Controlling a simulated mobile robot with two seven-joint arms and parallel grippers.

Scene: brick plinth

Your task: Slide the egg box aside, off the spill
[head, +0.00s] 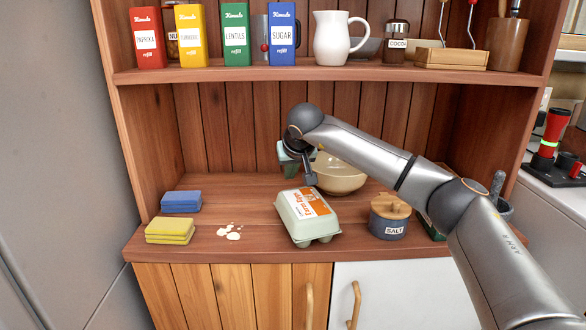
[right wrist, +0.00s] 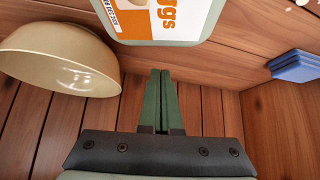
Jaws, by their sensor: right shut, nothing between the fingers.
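The egg box (head: 300,228) is pale green with an orange and white label and sits near the counter's front edge. Its label side also shows at the top of the right wrist view (right wrist: 165,20). The white spill (head: 230,232) lies on the wood to its left, with bare wood showing between them. My right gripper (head: 311,181) is shut and empty at the box's far side, fingers pointing down. Its closed fingers show in the right wrist view (right wrist: 160,75) just short of the box; I cannot tell whether they touch it. My left gripper is out of view.
A beige bowl (head: 338,176) stands behind and right of the box, close to my right gripper. A salt jar (head: 389,218) stands to the right. Blue sponges (head: 181,201) and yellow sponges (head: 170,230) lie left of the spill. A loaded shelf (head: 200,75) runs above.

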